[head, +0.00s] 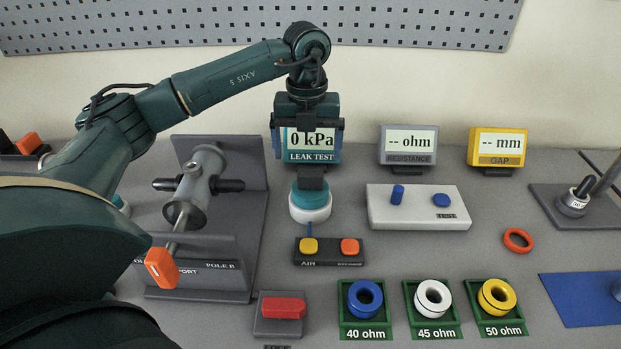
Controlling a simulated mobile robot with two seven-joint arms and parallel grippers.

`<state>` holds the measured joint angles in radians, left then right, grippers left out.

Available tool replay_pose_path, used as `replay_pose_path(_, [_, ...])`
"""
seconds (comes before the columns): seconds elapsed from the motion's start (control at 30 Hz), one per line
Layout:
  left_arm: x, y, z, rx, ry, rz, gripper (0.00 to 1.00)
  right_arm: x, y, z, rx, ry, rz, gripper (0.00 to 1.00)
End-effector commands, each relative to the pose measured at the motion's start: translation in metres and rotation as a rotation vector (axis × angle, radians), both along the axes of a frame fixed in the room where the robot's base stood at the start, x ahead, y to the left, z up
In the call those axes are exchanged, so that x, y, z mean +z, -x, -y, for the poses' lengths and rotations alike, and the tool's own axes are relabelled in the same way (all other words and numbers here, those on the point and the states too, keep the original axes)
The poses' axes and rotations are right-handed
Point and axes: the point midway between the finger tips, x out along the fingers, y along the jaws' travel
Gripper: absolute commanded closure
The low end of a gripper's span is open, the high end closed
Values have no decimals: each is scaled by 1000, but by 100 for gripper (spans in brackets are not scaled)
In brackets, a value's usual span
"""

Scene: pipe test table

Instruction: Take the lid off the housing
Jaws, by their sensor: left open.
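A round white housing (310,214) with a teal top, which looks like its lid (300,196), stands on the table below the leak test display. My right gripper is not in view.
The leak test display (328,156) stands just behind the gripper. The AIR button box (329,251) is close in front. A grey pipe fixture (205,180) with an orange-ended handle (161,268) is left. Coloured rings in green trays (433,333) lie front right.

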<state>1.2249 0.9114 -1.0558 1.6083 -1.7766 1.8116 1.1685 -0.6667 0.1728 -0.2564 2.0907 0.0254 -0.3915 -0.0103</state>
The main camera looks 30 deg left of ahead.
Motion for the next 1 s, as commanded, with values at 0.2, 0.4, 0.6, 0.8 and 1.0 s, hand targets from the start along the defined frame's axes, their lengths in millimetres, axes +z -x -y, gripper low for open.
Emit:
replay_pose_path(0.2, [-36, 0, 0, -1, 0, -1, 8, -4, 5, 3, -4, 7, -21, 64])
replay_pose_path(0.4, [-49, -1, 1, -1, 1, -1, 8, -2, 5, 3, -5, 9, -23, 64])
replay_pose_path(0.6, [-78, -3, 5, -1, 0, -4, 8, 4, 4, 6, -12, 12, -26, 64])
replay_pose_path(0.8, [-96, -3, 5, -1, -1, 1, 8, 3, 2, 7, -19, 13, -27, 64])
replay_pose_path(1.0, [-96, -4, 5, -1, -1, 1, 8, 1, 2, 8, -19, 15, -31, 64])
